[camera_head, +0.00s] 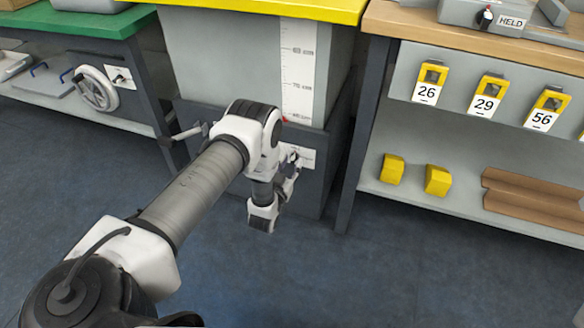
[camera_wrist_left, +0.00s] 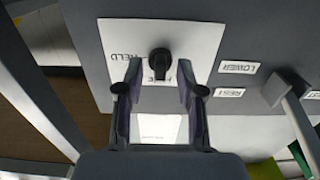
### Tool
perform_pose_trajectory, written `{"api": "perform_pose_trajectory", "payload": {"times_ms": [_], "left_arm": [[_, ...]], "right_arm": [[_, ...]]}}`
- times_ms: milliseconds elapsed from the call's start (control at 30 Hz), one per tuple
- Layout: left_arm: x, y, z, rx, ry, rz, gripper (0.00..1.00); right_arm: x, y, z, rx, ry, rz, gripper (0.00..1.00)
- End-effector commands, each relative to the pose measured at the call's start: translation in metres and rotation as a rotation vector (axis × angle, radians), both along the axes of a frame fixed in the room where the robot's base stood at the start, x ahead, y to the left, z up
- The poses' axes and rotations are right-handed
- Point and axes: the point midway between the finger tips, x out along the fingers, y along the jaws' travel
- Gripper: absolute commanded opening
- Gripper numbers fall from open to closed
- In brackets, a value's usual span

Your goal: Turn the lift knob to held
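The lift knob (camera_wrist_left: 160,62) is a small black knob on a white plate (camera_wrist_left: 190,32) in the left wrist view. The plate has a HELD label to the knob's left and a second label just below it, partly hidden. The knob appears to point down in the picture, toward that second label. My left gripper (camera_wrist_left: 160,91) is open, with its two fingertips either side of a line just below the knob and nothing between them. In the head view my left gripper (camera_head: 289,183) is low in front of the lift's dark base panel (camera_head: 312,185). My right gripper is out of view.
A lever (camera_wrist_left: 290,92) sticks out beside the LOWER and REST labels. The lift column (camera_head: 255,60) carries a height scale. A shelf bench with yellow numbered tags (camera_head: 431,78) stands at right, a green-topped bench (camera_head: 75,22) with a handwheel (camera_head: 97,90) at left. The floor is clear.

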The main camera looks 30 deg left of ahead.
Motion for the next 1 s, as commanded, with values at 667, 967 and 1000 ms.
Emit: {"api": "perform_pose_trajectory", "payload": {"times_ms": [667, 967, 1000], "left_arm": [[0.007, 0.002, 0.001, 0.006, 0.001, 0.000, 0.00], [0.007, 0.001, 0.002, 0.091, 0.024, -0.001, 0.00], [0.007, 0.001, 0.002, 0.113, 0.028, -0.001, 0.00]], "right_arm": [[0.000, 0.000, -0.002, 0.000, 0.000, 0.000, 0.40], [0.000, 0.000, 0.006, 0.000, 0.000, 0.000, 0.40], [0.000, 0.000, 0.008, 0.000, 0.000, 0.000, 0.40]]}}
